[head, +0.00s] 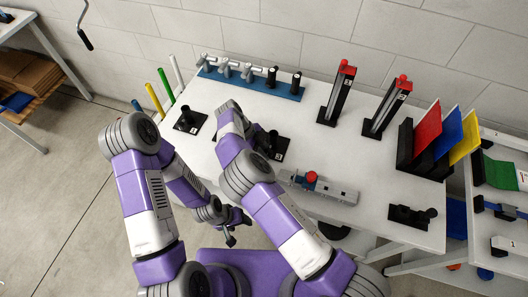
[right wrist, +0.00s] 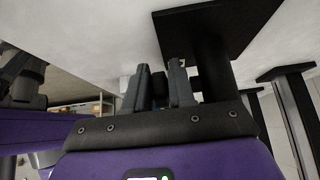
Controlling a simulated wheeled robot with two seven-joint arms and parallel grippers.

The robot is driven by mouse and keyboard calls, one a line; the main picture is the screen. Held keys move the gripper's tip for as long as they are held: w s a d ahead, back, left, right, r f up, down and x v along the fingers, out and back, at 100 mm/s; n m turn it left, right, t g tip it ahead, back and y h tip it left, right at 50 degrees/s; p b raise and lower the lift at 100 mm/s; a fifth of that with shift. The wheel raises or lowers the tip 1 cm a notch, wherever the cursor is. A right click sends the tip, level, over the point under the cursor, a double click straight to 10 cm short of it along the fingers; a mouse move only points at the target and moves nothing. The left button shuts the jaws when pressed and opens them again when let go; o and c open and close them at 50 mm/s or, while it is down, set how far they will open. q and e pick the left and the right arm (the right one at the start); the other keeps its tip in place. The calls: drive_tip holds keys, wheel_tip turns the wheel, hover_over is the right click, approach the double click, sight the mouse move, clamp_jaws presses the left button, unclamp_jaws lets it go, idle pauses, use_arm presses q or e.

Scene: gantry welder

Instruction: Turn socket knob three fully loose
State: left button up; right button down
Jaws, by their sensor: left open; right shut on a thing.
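Socket three, a black post on a black plate (head: 278,156) with a small number label, stands on the white table, partly hidden behind my right arm. In the right wrist view, my right gripper (right wrist: 161,88) is shut on a small dark part, which I take for knob three, beside the black post (right wrist: 210,68) and square plate (right wrist: 205,25). The knob is mostly hidden between the fingers, so its looseness cannot be told. My left gripper (head: 238,228) is open and empty, low by the table's near edge.
Another black socket (head: 187,121) stands to the left, and one more black fixture (head: 412,216) at the right. A grey block with a red button (head: 311,178) lies near the front. A blue rack (head: 250,83) and two red-topped towers (head: 343,92) stand at the back.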

drive_tip(key=shift+s+d+f, duration=0.1)
drive_tip(key=c, duration=1)
unclamp_jaws()
drive_tip(key=shift+c, duration=0.2)
drive_tip(key=v, duration=0.7)
drive_tip(key=shift+a+r+b, duration=0.2)
drive_tip(key=shift+r+b, duration=0.05)
drive_tip(key=shift+b, duration=0.05)
